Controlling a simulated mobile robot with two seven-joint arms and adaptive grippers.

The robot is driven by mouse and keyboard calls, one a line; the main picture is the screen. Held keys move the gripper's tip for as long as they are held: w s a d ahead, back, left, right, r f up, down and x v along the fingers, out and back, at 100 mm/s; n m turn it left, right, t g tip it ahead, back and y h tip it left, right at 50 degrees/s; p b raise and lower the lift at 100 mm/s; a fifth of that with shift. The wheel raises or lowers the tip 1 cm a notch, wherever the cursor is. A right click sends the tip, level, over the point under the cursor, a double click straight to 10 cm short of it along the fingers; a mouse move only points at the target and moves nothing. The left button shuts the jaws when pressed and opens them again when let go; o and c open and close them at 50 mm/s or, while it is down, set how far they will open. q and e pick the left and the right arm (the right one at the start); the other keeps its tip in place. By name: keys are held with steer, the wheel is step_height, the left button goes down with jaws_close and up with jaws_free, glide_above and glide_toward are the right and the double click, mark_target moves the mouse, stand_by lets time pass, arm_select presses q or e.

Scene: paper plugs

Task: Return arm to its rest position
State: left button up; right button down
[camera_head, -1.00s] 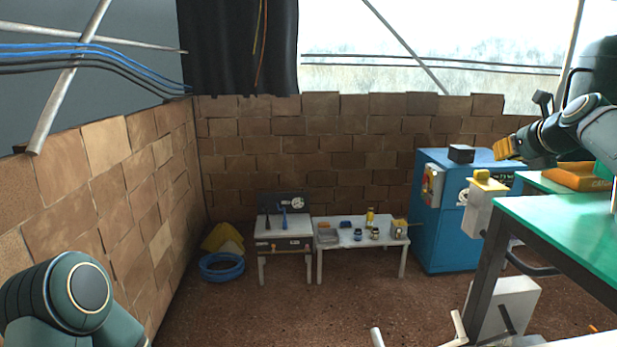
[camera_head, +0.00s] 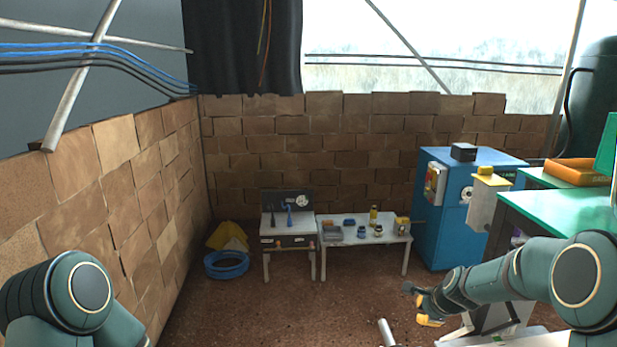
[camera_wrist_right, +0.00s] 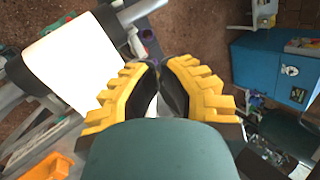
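My right gripper (camera_head: 425,309) hangs low in the lower right of the head view, over the floor and in front of the white base below the green table. In the right wrist view its yellow, ridged fingers (camera_wrist_right: 160,68) come together at the tips, with nothing seen held between them. My right arm (camera_head: 500,278) reaches in from the right edge, bent low. Of my left arm, only a rounded green link (camera_head: 70,295) shows at the lower left; its gripper is out of view.
A green-topped table (camera_head: 560,215) stands at the right, close to my right arm. Behind it are a blue cabinet (camera_head: 440,230) and an orange tray (camera_head: 578,172). Small white tables (camera_head: 345,232) with tools stand by the brick wall (camera_head: 330,140). A blue hose coil (camera_head: 226,266) lies left. The middle floor is open.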

steer(key=s+a+f+n+g+y, duration=0.1)
steer(key=s+a+f+n+g, duration=0.1)
steer(key=s+a+f+n, duration=0.85)
steer(key=s+a+f+n+g+y, duration=0.1)
steer(key=s+a+f+n, duration=0.25)
steer(key=s, duration=0.55)
steer(key=s+a+f+n+g+y, duration=0.1)
steer(key=s+a+f+n, duration=0.25)
steer(key=s, duration=0.55)
step_height(320, 180, down, 12)
steer(key=a+b, duration=0.1)
steer(key=b, duration=1)
steer(key=shift+s+a, duration=0.35)
steer(key=shift+n, duration=0.25)
steer(key=shift+a, duration=0.15)
